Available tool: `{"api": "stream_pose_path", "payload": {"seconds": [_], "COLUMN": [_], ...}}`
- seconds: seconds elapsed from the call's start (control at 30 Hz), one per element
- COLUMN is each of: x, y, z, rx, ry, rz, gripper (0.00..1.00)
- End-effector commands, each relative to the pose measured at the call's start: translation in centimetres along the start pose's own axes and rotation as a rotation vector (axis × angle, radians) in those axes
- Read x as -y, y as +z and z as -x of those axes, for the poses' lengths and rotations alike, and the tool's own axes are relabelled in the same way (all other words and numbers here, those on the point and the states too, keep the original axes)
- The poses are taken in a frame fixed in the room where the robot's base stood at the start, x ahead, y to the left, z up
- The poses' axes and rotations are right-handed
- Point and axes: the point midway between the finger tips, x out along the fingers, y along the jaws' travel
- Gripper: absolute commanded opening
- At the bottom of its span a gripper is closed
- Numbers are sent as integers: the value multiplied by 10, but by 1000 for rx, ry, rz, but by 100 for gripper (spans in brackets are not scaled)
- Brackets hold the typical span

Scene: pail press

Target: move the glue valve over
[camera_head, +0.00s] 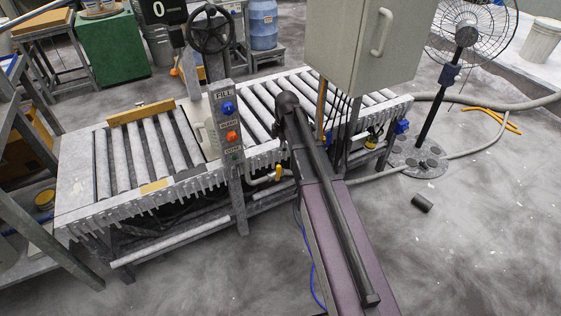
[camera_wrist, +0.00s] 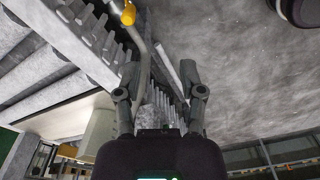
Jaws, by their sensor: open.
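The glue valve appears to be the small yellow-handled valve (camera_head: 278,172) on a pale pipe at the front side of the roller conveyor, left of my arm. In the wrist view a yellow handle (camera_wrist: 129,14) shows near the top edge, on a grey pipe beside the rollers. My gripper (camera_wrist: 160,75) is open, with nothing visible held between its fingers. The yellow handle lies beyond the fingertips, above and left of the gap between them, apart from both. In the head view my fingers are not clearly visible.
The roller conveyor (camera_head: 75,186) runs across the scene. A post with a FILL button panel (camera_head: 227,120) stands left of the valve. A grey cabinet (camera_head: 345,45) stands behind my arm. A fan (camera_head: 465,38) and hoses are at right. Open floor (camera_head: 480,240) lies at right front.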

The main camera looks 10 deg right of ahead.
Motion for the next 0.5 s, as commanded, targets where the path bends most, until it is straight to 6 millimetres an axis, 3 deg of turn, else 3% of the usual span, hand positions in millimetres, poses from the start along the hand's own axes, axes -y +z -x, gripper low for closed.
{"api": "stream_pose_path", "payload": {"seconds": [0.03, 0.2, 0.5], "x": [-12, -34, -53], "y": [0, 1, 1], "z": [-19, -45, -64], "rx": [-3, -11, -18], "ry": [-1, -3, -3], "rz": [48, 216, 378], "gripper": [51, 51, 51]}}
